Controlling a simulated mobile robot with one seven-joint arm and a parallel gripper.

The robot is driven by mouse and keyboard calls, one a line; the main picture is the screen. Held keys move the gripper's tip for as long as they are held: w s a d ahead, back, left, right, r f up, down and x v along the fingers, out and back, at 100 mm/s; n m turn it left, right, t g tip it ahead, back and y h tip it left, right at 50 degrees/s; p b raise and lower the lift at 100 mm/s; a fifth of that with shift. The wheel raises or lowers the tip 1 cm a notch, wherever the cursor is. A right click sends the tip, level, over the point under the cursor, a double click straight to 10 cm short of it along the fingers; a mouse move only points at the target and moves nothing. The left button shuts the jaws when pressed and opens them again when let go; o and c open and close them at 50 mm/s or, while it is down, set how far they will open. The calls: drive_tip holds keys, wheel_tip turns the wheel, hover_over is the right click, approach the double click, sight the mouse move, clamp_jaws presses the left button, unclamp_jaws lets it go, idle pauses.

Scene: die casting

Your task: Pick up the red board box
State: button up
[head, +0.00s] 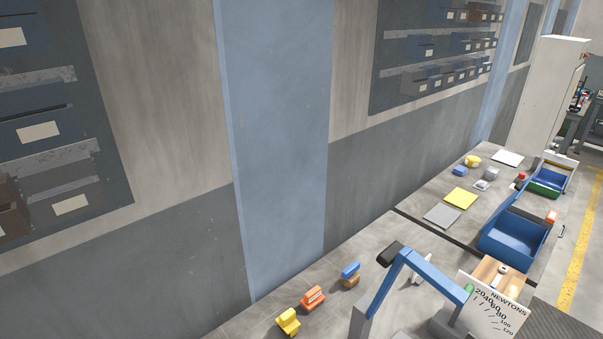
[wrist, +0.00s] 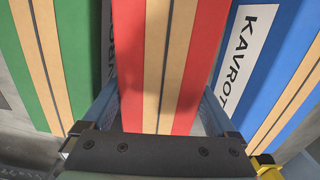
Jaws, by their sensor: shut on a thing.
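In the wrist view, the red board box (wrist: 185,60) fills the middle of the picture. It is red with a tan band and a thin dark line along its length. My gripper (wrist: 160,100) is shut on it, with a finger along each side. A green box (wrist: 55,50) stands on the left and a blue box (wrist: 265,70) with a white label on the right. The far end and base of the red box are hidden. Neither my gripper nor the red box shows in the head view.
The head view shows a grey bench (head: 385,255) along a wall, with a blue angled stand (head: 430,270) and a white NEWTONS scale (head: 492,305). Blue bins (head: 515,235) and small coloured items lie further back. Wall racks (head: 435,50) hang above.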

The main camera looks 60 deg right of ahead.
drive_tip(key=shift+c, duration=1.2)
clamp_jaws()
drive_tip(key=shift+r, duration=0.2)
